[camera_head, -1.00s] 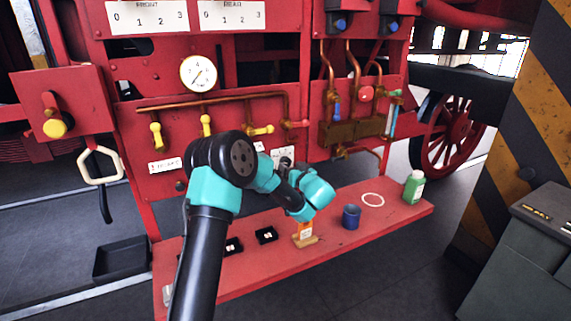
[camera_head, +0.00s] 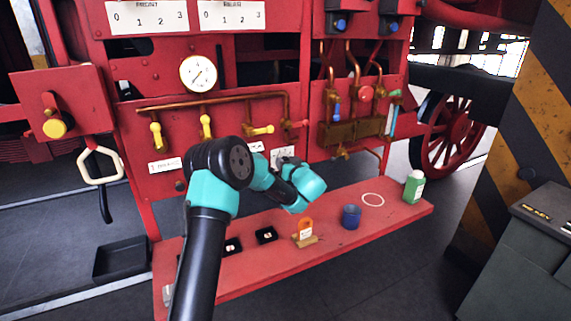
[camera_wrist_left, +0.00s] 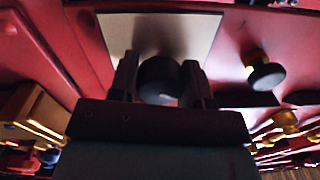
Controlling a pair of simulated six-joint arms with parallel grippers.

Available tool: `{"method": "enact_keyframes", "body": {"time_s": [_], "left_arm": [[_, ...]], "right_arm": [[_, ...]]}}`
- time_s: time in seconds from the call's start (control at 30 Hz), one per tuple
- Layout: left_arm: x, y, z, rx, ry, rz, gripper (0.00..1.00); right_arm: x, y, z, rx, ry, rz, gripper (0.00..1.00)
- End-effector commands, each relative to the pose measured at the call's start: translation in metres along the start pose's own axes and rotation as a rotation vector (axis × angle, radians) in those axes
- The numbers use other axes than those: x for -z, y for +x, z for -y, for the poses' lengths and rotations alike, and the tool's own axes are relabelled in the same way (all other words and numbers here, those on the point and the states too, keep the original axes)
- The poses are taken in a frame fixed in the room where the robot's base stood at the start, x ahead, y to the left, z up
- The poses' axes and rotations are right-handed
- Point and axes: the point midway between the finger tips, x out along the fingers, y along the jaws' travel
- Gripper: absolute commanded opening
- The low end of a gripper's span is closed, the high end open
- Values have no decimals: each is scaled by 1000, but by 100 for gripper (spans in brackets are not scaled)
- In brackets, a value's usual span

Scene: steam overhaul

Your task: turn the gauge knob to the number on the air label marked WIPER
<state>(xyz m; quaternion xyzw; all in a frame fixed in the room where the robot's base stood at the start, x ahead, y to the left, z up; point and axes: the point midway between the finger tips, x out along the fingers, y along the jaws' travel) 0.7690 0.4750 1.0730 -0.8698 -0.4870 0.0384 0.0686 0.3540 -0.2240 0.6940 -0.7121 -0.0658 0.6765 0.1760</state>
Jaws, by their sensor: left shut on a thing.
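My left gripper (camera_wrist_left: 160,72) is shut on a dark round knob (camera_wrist_left: 160,84), with one finger on each side. The knob sits in front of a pale plate (camera_wrist_left: 200,32). In the head view the fingers are hidden behind my teal wrist, near a white marked plate (camera_head: 284,154) on the red panel. A round white gauge (camera_head: 198,73) with a thin needle hangs higher on the panel. A white label (camera_head: 165,166) is lower left and a small one (camera_head: 256,147) is right of it; I cannot read either. I cannot make out WIPER. My right gripper is out of view.
Brass-yellow valve handles (camera_head: 206,126) stick out above my arm. The red shelf (camera_head: 330,235) holds an orange tag (camera_head: 306,228) on a stand, a blue cup (camera_head: 351,216), a pale ring (camera_head: 372,199), a green bottle (camera_head: 413,187) and small black boxes (camera_head: 266,235).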

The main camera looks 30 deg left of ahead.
Motion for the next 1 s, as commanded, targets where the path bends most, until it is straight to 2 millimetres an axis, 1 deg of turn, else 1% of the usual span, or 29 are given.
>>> {"method": "enact_keyframes", "body": {"time_s": [0.03, 0.2, 0.47, 0.63, 0.87, 1.0], "left_arm": [[0, 0, 0, 0, 0, 0, 36], [0, 0, 0, 0, 0, 0, 20], [0, 0, 0, 1, 16, 0, 20], [0, 0, 0, 1, 65, -2, 20], [0, 0, 0, 1, 197, -6, 20], [0, 0, 1, 2, 311, -10, 20]], "right_arm": [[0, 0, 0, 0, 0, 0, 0], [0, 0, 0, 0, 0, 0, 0], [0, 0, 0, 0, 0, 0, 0], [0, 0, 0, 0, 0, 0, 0], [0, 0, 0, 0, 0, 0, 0], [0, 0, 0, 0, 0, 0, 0]]}}
